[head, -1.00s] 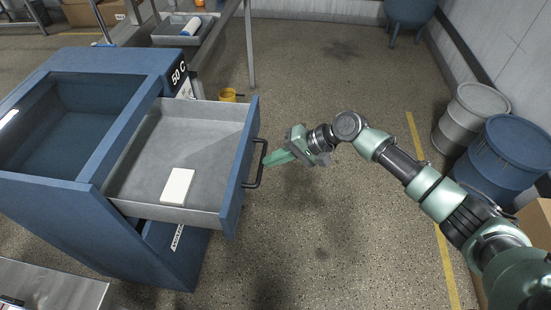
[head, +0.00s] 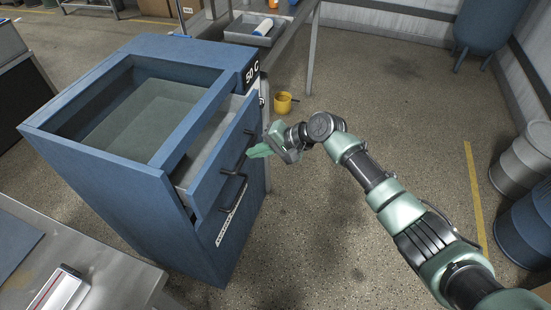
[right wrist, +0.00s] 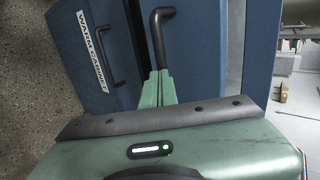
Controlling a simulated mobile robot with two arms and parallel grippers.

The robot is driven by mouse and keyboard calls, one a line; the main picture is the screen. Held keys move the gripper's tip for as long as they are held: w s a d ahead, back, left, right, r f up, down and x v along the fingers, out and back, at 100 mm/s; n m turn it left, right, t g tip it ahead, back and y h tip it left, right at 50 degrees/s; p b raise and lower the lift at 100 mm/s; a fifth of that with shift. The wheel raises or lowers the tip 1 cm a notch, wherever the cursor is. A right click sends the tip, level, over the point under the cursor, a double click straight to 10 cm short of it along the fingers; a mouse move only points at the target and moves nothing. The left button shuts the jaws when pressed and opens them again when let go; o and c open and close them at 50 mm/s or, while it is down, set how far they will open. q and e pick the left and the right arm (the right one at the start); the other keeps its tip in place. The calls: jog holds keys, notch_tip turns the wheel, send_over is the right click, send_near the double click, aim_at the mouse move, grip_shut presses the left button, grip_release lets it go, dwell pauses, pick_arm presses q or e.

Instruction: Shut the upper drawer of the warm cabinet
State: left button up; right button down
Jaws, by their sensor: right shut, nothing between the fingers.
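The blue warm cabinet (head: 110,190) stands at the left in the head view, open at the top. Its upper drawer (head: 215,165) is partly out, with a narrow strip of its grey inside showing. The drawer's dark bar handle (head: 240,160) also shows in the right wrist view (right wrist: 157,35). My right gripper (head: 255,152) is shut and empty, its green fingertips (right wrist: 157,88) close at the handle; I cannot tell if they touch it. The lower handle (head: 233,192) is below, near the "WARM CABINET" label (right wrist: 92,45). My left gripper is not in view.
A yellow mug (head: 282,103) stands behind the cabinet's far right corner. A metal table with a grey tray (head: 255,30) is at the back. A grey bench (head: 110,270) is at front left. Barrels (head: 525,160) stand at far right. The middle floor is clear.

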aim_at(233, 149)
jog(key=a, duration=0.2)
jog(key=w+a+b, duration=0.1)
jog(key=a, duration=0.1)
jog(key=shift+f, duration=0.1)
jog(key=shift+w+a, duration=0.15)
jog(key=shift+a, duration=0.25)
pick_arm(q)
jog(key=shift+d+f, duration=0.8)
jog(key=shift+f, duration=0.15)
pick_arm(e)
jog(key=shift+r, duration=0.2)
jog(key=shift+a, duration=0.1)
